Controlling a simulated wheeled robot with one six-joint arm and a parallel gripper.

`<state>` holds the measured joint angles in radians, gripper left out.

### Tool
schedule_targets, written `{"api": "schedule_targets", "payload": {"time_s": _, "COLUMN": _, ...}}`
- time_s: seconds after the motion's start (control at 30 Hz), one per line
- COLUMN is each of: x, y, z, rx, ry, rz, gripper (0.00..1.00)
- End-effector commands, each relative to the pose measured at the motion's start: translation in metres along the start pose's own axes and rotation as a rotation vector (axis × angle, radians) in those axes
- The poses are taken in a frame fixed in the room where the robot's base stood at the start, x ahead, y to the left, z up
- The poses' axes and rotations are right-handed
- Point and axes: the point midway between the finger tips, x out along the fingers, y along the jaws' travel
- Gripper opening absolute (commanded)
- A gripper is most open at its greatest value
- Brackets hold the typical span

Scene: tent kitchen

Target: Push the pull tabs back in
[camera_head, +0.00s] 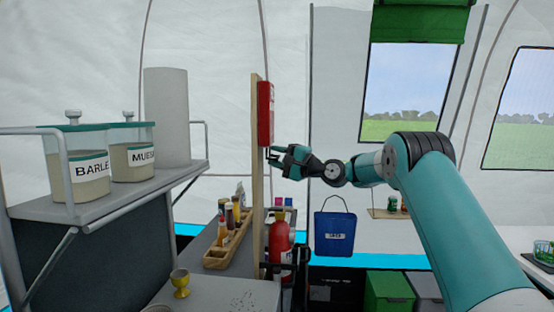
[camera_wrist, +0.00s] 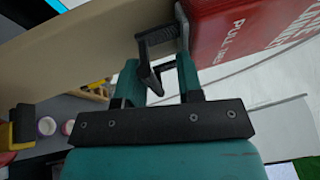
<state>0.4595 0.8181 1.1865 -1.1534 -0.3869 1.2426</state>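The red fire blanket box (camera_head: 265,113) hangs on the wooden post, lettered "PULL TABS" in the wrist view (camera_wrist: 225,28). Two black pull tabs stick out below its bottom edge: a ribbed one (camera_wrist: 158,37) and a thinner looped one (camera_wrist: 149,76). My gripper (camera_head: 274,156) is just below the box. In the wrist view its teal fingers (camera_wrist: 158,78) are apart, with the looped tab showing in the gap between them. I cannot tell whether a finger touches a tab. The tabs' upper ends are hidden by the box.
The wooden post (camera_head: 257,190) stands directly beside my gripper. A red extinguisher (camera_head: 280,243) is below it, and a blue bucket (camera_head: 334,233) hangs to the right. A shelf (camera_head: 130,190) with jars is at the left. The space right of the box is free.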

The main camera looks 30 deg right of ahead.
Motion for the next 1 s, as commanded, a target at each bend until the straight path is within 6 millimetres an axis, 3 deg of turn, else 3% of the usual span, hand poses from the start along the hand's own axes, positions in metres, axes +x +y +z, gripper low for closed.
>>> {"api": "schedule_targets", "payload": {"time_s": 0.23, "x": -0.002, "y": 0.001, "z": 0.000, "rx": 0.001, "ry": 0.000, "rz": 0.001, "gripper": 0.36}}
{"api": "schedule_targets", "payload": {"time_s": 0.37, "x": -0.015, "y": 0.003, "z": -0.002, "rx": 0.001, "ry": 0.004, "rz": 0.002, "gripper": 0.36}}
{"api": "schedule_targets", "payload": {"time_s": 0.9, "x": -0.151, "y": 0.005, "z": -0.002, "rx": -0.002, "ry": 0.006, "rz": 0.000, "gripper": 0.36}}
{"api": "schedule_targets", "payload": {"time_s": 1.0, "x": -0.156, "y": 0.009, "z": -0.001, "rx": -0.006, "ry": 0.000, "rz": -0.002, "gripper": 0.36}}
